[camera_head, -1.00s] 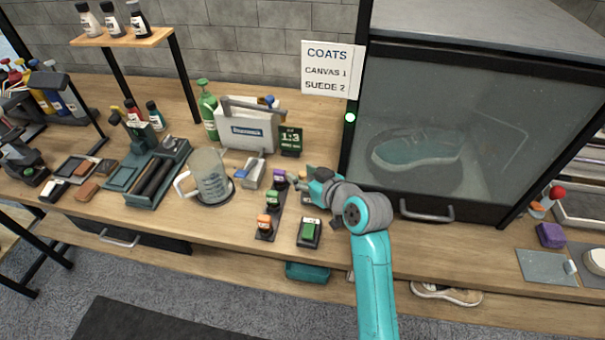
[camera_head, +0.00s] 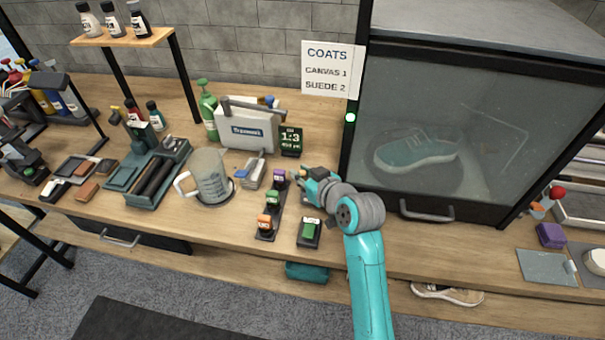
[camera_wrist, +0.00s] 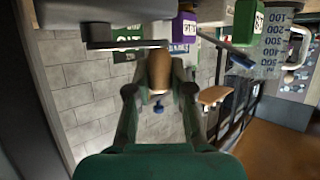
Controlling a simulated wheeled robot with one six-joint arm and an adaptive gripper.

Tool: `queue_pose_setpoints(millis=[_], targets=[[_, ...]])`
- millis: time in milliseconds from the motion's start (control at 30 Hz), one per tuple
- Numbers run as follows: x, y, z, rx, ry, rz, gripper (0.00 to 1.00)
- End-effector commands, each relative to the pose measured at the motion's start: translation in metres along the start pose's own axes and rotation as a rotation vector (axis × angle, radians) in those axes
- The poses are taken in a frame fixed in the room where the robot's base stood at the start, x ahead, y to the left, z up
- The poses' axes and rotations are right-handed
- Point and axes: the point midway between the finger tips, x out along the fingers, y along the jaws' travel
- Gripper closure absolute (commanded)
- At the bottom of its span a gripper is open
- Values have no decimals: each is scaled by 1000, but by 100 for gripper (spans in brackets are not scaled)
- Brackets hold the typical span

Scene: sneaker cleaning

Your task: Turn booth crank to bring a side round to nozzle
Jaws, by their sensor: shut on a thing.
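The spray booth (camera_head: 480,120) stands at the right with a clear front. A teal and grey sneaker (camera_head: 415,152) shows side-on behind the glass. My gripper (camera_head: 305,183) is low at the bench, left of the booth's front corner. In the wrist view my gripper (camera_wrist: 160,88) is shut on a brown wooden knob (camera_wrist: 160,72), the crank's handle. A dark bar (camera_wrist: 125,45) runs beside the knob's top. The rest of the crank is mostly hidden by my gripper in the head view.
Coloured blocks in a rack (camera_head: 272,205) stand just left of my gripper, with a green-topped block (camera_head: 309,231) in front. A measuring jug (camera_head: 210,178) and a small display (camera_head: 291,140) are further left and behind. The booth's door handle (camera_head: 427,213) is to the right.

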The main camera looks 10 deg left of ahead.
Motion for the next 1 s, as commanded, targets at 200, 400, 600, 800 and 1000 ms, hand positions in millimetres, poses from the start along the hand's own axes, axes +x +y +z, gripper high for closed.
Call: queue_pose_setpoints(millis=[200, 400, 600, 800, 1000], targets=[[7, -1, -3, 46, 0, 117, 100], [14, 1, -6, 105, -1, 258, 100], [19, 6, -9, 159, -2, 387, 100], [23, 9, -10, 199, -4, 483, 100], [24, 12, -11, 223, -4, 538, 100]])
